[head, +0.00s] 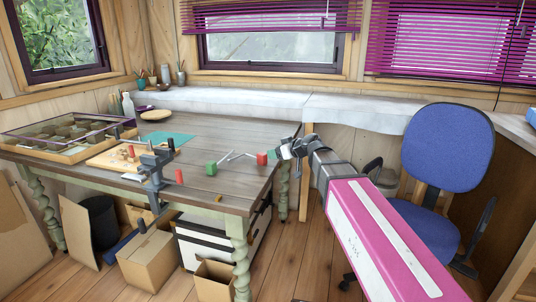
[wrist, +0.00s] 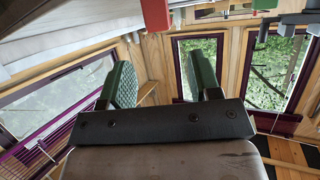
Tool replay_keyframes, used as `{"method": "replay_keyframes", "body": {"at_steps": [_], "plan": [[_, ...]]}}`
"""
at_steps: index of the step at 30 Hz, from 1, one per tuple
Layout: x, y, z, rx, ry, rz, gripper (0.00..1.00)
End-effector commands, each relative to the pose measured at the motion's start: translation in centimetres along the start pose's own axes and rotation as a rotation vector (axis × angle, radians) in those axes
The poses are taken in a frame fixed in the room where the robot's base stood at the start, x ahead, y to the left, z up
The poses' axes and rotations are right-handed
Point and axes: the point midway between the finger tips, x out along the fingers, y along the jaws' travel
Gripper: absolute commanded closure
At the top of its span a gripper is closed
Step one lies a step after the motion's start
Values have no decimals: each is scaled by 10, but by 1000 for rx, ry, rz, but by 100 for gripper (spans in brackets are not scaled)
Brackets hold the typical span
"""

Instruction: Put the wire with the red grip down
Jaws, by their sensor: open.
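A red block-shaped grip (head: 262,158) is at the right end of the worktable top, with a thin pale wire (head: 236,155) to its left. A green block (head: 211,168) is at the wire's other side. I cannot tell whether the wire is joined to both blocks. My gripper (head: 283,152) is just right of the red grip at the table's right edge, with nothing visibly held. In the wrist view my gripper (wrist: 163,76) has its two green-padded fingers wide apart and nothing between them. The red grip (wrist: 155,12) shows at the top edge, outside the fingers.
The worktable (head: 220,130) holds a vise (head: 155,165), a small red cone (head: 179,176), a teal mat (head: 172,139) and a glass-topped case (head: 65,135). A blue chair (head: 447,150) stands at the right. Cardboard boxes (head: 150,260) lie below the table.

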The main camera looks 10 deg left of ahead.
Motion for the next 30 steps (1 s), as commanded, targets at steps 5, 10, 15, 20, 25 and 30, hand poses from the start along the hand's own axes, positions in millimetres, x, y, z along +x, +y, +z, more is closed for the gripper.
{"method": "replay_keyframes", "body": {"at_steps": [5,10,15,20,25,30], "plan": [[-25,-1,0,0,1,1,43],[-33,0,0,0,1,1,43],[-35,2,7,13,-15,4,43],[-50,14,69,118,-146,34,43],[-88,30,182,340,-400,125,43],[-141,35,291,580,-654,269,43]]}}
